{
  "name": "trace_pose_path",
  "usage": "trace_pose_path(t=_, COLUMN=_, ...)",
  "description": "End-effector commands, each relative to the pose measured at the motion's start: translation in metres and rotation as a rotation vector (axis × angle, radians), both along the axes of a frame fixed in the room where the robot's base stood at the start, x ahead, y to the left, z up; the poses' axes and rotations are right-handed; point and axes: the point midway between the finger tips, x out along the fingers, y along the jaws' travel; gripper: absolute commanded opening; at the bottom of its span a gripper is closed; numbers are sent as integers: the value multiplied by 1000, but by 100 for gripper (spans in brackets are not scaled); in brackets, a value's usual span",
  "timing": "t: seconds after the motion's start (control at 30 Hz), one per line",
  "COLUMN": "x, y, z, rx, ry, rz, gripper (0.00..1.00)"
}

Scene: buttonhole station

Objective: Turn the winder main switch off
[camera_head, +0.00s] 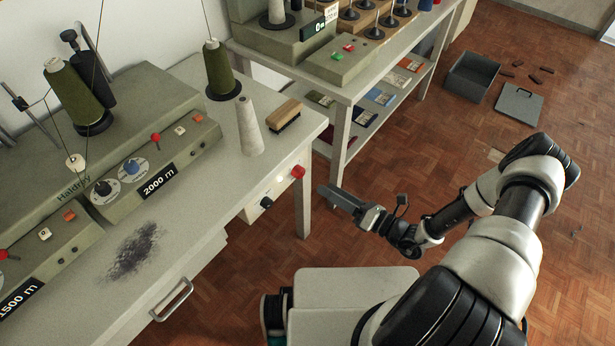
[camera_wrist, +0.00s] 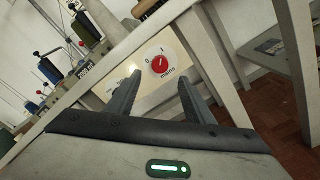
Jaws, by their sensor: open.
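The winder main switch, a red round knob (camera_head: 298,172), sits on a pale panel (camera_head: 281,183) under the table's top at its right end. In the wrist view the red knob (camera_wrist: 160,64) has 0 and 1 marks above it and small lettering below. A white line on it slants up to the right, seemingly nearer the 1; the tilted view makes this uncertain. My gripper (camera_head: 322,190) is just right of the knob, apart from it. In the wrist view its two fingers (camera_wrist: 160,84) are spread and empty, and the knob shows between and beyond their tips.
A black knob (camera_head: 266,203) is on the same panel, left of the red one. The winder table (camera_head: 205,212) carries green control boxes, thread cones (camera_head: 249,127) and a brush (camera_head: 284,115). A table leg (camera_head: 303,212) stands beside the panel. Open floor lies to the right.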

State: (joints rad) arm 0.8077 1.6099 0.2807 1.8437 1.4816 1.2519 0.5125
Motion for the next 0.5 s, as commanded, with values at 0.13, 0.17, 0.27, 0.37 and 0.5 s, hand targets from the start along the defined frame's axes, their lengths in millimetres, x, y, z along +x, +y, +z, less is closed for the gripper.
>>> trace_pose_path(t=0.13, x=19, y=28, z=0, rx=0, ry=-1, rz=4, gripper=48)
trace_pose_path(t=0.17, x=23, y=33, z=0, rx=-1, ry=-2, rz=4, gripper=48)
trace_pose_path(t=0.27, x=34, y=47, z=0, rx=0, ry=-1, rz=4, gripper=48)
trace_pose_path(t=0.37, x=43, y=58, z=-1, rx=-1, ry=-2, rz=3, gripper=48)
trace_pose_path(t=0.5, x=50, y=68, z=0, rx=-1, ry=-2, rz=2, gripper=48)
